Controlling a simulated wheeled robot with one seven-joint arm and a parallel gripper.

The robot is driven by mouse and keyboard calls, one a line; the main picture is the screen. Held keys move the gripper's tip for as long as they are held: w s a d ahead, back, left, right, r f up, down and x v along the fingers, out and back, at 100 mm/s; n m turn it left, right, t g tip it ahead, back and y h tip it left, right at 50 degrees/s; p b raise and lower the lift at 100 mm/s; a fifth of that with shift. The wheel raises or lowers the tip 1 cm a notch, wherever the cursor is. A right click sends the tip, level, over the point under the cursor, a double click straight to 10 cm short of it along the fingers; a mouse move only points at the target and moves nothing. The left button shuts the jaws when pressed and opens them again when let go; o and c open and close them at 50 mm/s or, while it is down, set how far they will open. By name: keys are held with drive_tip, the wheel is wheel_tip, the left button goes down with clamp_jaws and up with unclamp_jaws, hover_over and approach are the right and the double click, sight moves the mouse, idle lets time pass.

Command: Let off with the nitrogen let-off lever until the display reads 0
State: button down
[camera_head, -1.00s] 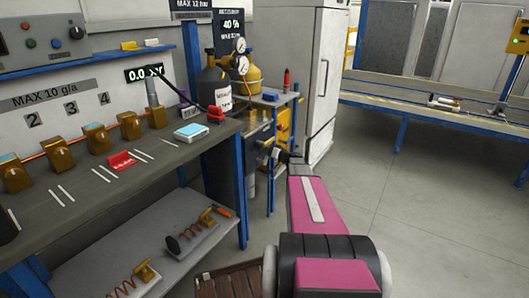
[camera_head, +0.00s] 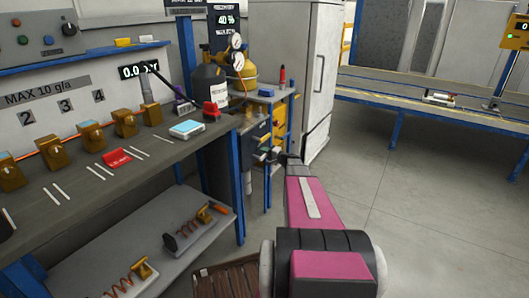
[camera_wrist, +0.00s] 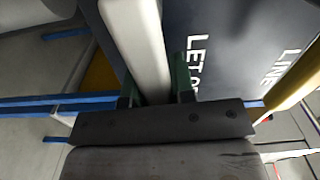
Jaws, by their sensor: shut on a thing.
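In the wrist view, a pale grey-white bar (camera_wrist: 138,40), which looks like the let-off lever, runs down between the green fingertips of my gripper (camera_wrist: 157,88). My gripper is shut on it. Beside it is a dark panel (camera_wrist: 235,45) with white lettering, partly hidden, reading "LET O…" and "LINE". In the head view my gripper (camera_head: 271,155) is at the dark box (camera_head: 252,135) beside the workbench; the lever is too small to make out there. A display (camera_head: 138,70) on the back wall shows about 0.0, its unit partly covered.
The workbench (camera_head: 165,158) at left carries several brass blocks and a red tag. A white cabinet (camera_head: 297,50) stands behind. The floor (camera_head: 430,210) at right is clear.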

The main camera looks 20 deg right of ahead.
drive_tip(key=shift+f+m, duration=0.3)
drive_tip(key=shift+m, duration=0.1)
idle(0.3)
drive_tip(key=c, duration=1)
unclamp_jaws()
drive_tip(key=shift+f, duration=0.1)
drive_tip(key=shift+o, duration=0.2)
drive_tip(key=shift+s+d, duration=0.1)
drive_tip(key=v, duration=1)
drive_tip(key=shift+s+d, duration=0.2)
drive_tip(key=shift+s, duration=0.05)
